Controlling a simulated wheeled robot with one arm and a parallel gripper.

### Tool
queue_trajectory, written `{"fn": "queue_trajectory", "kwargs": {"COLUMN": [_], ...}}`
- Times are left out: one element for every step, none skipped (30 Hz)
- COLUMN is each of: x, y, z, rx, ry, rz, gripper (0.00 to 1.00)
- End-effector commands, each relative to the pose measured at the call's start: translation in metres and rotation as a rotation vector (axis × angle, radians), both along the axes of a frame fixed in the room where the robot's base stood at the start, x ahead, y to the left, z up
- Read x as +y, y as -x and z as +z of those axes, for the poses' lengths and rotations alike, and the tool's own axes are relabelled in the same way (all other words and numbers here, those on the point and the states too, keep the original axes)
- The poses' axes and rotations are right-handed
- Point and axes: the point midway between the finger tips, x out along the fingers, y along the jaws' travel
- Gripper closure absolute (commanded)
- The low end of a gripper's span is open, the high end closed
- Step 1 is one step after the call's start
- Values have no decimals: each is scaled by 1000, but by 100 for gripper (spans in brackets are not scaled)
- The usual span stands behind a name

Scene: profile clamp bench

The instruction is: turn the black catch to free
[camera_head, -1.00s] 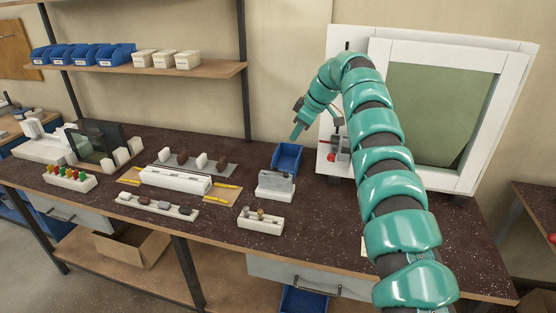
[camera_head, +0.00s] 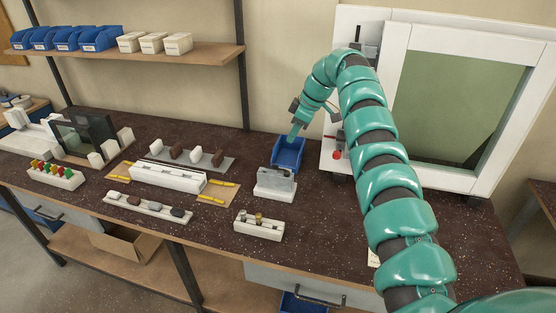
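A white frame with a green-grey pane (camera_head: 455,105) stands at the back right of the bench. A small black upright part (camera_head: 357,38) shows at the top of its white left-hand panel (camera_head: 347,52); I cannot tell if this is the black catch. A red knob (camera_head: 337,155) with dark metal parts shows low on the panel, partly behind my arm. My gripper (camera_head: 295,131) points down, left of the panel and in front of the blue bin's back edge in the picture. Its fingers are too small to tell open from shut.
The blue bin (camera_head: 288,153) and a white block with a grey plate (camera_head: 276,183) stand left of the panel. White racks with small parts (camera_head: 150,206) fill the left bench. The front right bench (camera_head: 330,235) is mostly clear.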

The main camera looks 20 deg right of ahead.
Motion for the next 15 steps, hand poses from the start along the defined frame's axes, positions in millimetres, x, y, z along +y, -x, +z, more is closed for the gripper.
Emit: {"fn": "queue_trajectory", "kwargs": {"x": [3, 5, 7, 10, 11, 14, 15, 18, 21, 23, 25, 28, 31, 32, 34], "y": [-1, -2, -3, -4, -5, -7, -8, -10, -12, -13, -14, -16, -17, -18, -20], "z": [-7, -12, -18, -23, -28, -35, -40, -45, -52, -58, -63, -71, -77, -83, -90], "rx": [2, 3, 4, 6, 7, 6, 5, 4, 4, 5, 6, 5, 7, 9, 7], "ry": [-2, -2, -4, -4, -4, -3, -2, -3, -3, -4, -4, -4, -5, -5, -4], "rz": [1, 2, 2, 2, 2, 2, 1, 2, 2, 3, 2, 3, 3, 3, 1], "gripper": [75, 75, 75, 75, 75, 75, 75, 75, 75, 75, 75, 75, 75, 75, 75]}}
